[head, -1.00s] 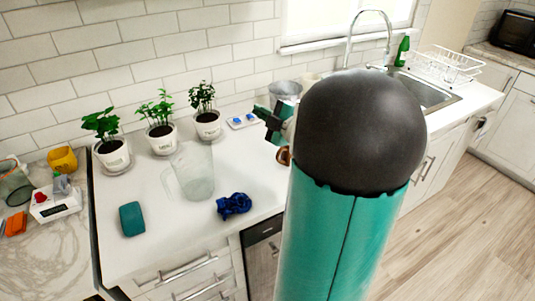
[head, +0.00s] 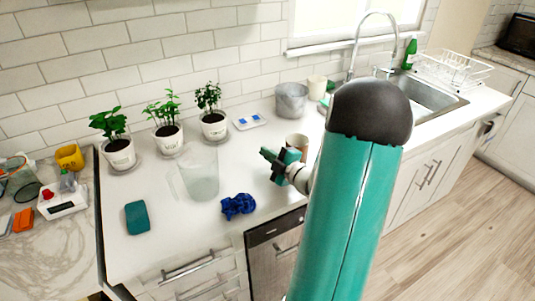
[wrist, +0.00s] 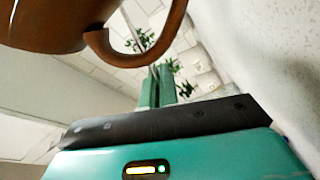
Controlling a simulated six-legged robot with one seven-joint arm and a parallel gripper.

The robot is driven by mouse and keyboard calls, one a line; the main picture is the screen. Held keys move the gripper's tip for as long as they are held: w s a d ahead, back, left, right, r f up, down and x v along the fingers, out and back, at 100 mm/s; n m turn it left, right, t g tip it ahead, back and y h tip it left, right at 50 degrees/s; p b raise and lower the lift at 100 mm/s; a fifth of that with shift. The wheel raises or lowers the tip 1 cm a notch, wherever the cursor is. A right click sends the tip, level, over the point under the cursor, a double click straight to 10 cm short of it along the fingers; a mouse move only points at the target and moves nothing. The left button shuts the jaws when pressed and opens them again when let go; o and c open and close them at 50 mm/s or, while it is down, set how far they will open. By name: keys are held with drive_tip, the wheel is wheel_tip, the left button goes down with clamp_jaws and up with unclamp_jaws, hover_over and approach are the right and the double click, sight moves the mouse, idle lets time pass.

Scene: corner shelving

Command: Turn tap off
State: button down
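The tap, a tall curved chrome spout (head: 357,45), stands behind the sink at the upper right of the head view. Its small lever (head: 384,71) shows beside it, and my arm hides part of the area in front. I cannot tell whether water runs. My gripper (head: 268,157) is over the counter, left of my arm and well to the left of the tap. In the wrist view its two green fingers (wrist: 158,86) are close together with nothing seen between them.
A brown mug (head: 297,142) is beside my gripper; it looms close in the wrist view (wrist: 122,50). A grey pot (head: 291,101), glass pitcher (head: 201,175), blue cloth (head: 237,206) and several potted plants stand on the counter. The sink (head: 428,97) and dish rack (head: 453,68) are right.

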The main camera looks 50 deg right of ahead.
drive_tip(key=c, duration=1.7)
unclamp_jaws()
drive_tip(key=shift+s+f, duration=0.2)
drive_tip(key=shift+s, duration=0.05)
drive_tip(key=s, duration=0.9)
drive_tip(key=s+a, duration=0.1)
drive_tip(key=s, duration=0.3)
drive_tip(key=shift+s+f, duration=0.15)
